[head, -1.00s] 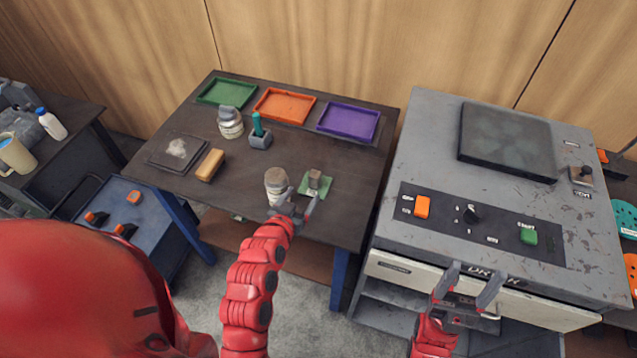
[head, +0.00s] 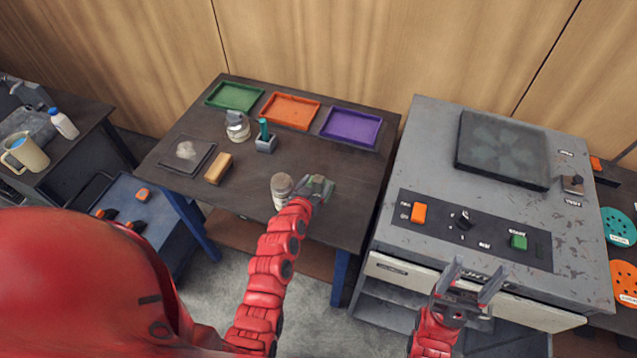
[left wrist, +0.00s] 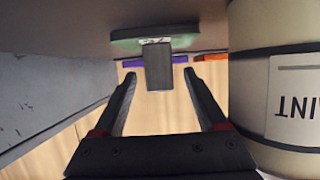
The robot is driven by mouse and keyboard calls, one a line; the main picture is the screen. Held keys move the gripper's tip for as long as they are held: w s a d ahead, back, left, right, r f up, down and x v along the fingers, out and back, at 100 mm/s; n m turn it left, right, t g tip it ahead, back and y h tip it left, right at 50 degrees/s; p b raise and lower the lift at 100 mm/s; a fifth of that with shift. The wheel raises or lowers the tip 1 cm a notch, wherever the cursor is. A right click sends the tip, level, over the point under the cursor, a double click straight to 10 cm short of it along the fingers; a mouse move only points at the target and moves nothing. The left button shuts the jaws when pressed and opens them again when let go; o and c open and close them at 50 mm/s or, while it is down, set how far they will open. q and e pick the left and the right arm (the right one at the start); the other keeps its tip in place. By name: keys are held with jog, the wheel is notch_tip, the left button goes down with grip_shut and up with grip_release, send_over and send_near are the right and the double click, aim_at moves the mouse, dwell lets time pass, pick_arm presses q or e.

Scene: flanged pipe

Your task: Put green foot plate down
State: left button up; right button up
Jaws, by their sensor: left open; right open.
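The green foot plate (left wrist: 124,43) lies on the dark table, with a grey upright block (left wrist: 158,66) standing on it. In the head view my left gripper (head: 320,188) covers most of it. In the left wrist view the open fingers (left wrist: 160,73) stand one on each side of the block, apart from it as far as I can see. My right gripper (head: 481,268) is open and empty in front of the grey machine.
A jar labelled paint (head: 281,184) stands close beside my left gripper. Green (head: 234,97), orange (head: 290,111) and purple (head: 351,127) trays lie at the back. A brush block (head: 218,168) and a grey holder (head: 266,144) stand further left. The table's right side is clear.

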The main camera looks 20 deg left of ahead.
pick_arm(q)
jog(key=shift+x, duration=0.95)
grip_shut()
dwell(0.8)
